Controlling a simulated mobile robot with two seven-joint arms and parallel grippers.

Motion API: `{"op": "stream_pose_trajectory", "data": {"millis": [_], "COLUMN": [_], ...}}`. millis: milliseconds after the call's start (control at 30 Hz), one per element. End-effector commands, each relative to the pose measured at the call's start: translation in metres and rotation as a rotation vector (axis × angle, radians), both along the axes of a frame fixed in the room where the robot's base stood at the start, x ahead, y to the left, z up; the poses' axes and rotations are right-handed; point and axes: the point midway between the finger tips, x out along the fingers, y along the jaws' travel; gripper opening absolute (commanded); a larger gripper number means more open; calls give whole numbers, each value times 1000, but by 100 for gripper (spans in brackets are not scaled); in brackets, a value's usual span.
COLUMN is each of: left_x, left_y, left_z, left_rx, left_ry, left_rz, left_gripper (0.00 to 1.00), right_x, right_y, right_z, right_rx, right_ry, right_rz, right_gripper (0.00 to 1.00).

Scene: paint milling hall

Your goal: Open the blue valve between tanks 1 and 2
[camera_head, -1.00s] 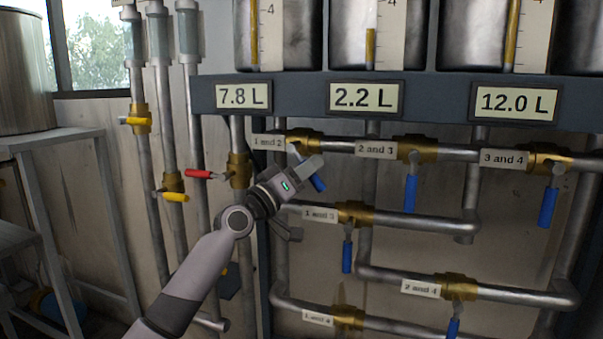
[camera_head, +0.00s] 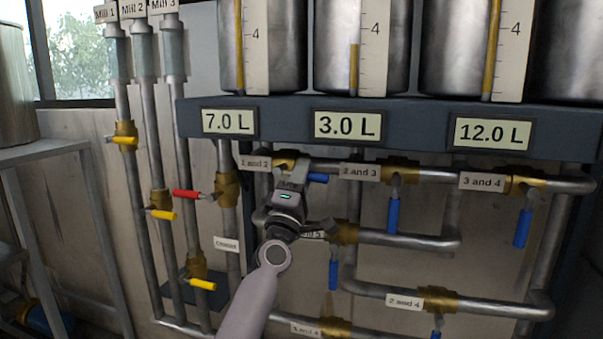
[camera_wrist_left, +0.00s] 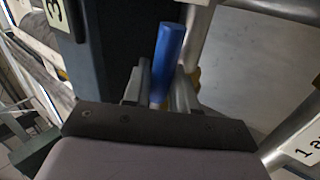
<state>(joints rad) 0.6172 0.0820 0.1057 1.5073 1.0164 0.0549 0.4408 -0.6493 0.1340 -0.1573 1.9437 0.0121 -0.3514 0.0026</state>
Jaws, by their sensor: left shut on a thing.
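The blue valve handle (camera_head: 318,178) beside the "1 and 2" label (camera_head: 255,163) points to the right, nearly level. Its brass body (camera_head: 287,156) sits on the top pipe. My left gripper (camera_head: 296,172) is shut on the handle and covers part of it. In the left wrist view the blue handle (camera_wrist_left: 168,55) stands between the fingers of my left gripper (camera_wrist_left: 160,88). The tank 1 display (camera_head: 229,122) reads 7.0 L and the tank 2 display (camera_head: 348,125) reads 3.0 L. My right gripper is not in view.
Other blue handles hang down at "2 and 3" (camera_head: 393,215), "3 and 4" (camera_head: 523,228) and below the gripper (camera_head: 333,275). A red handle (camera_head: 186,194) and yellow handles (camera_head: 163,214) are to the left. The third display (camera_head: 492,133) reads 12.0 L.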

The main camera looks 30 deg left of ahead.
Motion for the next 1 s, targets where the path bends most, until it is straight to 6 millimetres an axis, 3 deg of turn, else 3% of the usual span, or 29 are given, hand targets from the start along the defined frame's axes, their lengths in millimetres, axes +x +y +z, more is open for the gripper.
{"op": "stream_pose_trajectory", "data": {"millis": [733,767,800,1000], "left_x": [0,0,0,0], "left_y": [0,1,0,0], "left_z": [5,5,5,5], "left_rx": [-92,-92,-92,-90], "left_ry": [-23,-23,-23,-23], "left_rz": [0,0,0,0], "left_gripper": [0,30,43,45], "right_x": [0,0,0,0], "right_y": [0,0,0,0], "right_z": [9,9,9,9], "right_rx": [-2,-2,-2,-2], "right_ry": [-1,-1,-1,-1], "right_rz": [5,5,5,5], "right_gripper": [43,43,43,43]}}
